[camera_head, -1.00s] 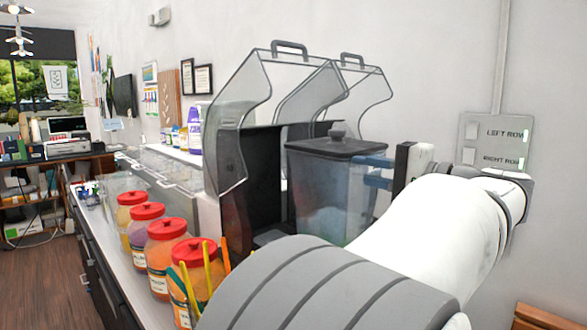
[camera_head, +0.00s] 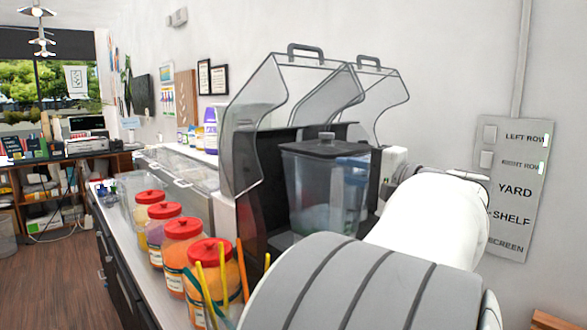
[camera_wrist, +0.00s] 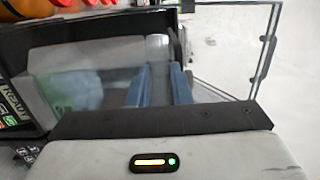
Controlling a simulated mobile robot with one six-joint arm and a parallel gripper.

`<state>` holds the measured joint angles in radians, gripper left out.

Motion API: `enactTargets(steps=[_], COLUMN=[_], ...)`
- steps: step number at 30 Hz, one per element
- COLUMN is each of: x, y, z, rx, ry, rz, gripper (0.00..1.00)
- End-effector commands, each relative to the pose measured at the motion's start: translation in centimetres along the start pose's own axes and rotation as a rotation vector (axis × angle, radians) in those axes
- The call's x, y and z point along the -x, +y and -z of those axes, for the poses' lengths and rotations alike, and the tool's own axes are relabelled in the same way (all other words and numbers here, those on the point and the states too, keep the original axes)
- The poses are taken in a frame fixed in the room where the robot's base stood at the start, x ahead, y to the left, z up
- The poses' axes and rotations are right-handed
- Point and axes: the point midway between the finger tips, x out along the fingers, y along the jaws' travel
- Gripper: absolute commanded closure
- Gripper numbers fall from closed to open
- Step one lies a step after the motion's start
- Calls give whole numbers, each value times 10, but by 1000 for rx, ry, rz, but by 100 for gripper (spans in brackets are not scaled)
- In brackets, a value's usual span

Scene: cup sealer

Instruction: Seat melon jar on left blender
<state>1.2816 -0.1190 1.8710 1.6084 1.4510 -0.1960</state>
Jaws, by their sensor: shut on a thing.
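A clear, dark-lidded jar (camera_head: 305,185) with pale greenish contents low inside is upright at the black blender housing (camera_head: 262,190). It also shows in the wrist view (camera_wrist: 80,90). My gripper (camera_head: 357,188) is shut on the jar's right side, its blue fingers also visible in the wrist view (camera_wrist: 160,88). The left blender's clear cover (camera_head: 262,110) is raised, and a second raised cover (camera_head: 385,100) stands beside it. The jar's underside is hidden by my arm and the housing, so I cannot tell whether it touches the base.
Several red-lidded jars (camera_head: 184,262) line the counter's front left, with colored straws (camera_head: 203,290) close to my arm. A wall panel (camera_head: 508,190) with labeled switches is at the right. Glass-topped bins (camera_head: 180,170) run along the counter behind.

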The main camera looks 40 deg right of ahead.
Motion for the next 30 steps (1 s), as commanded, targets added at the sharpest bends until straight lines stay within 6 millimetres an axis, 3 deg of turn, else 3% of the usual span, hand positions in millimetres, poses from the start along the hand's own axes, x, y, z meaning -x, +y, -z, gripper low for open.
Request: enactTargets(steps=[30], x=[-82], y=[2], z=[7], rx=[5], ry=[1], rz=[7], gripper=[100])
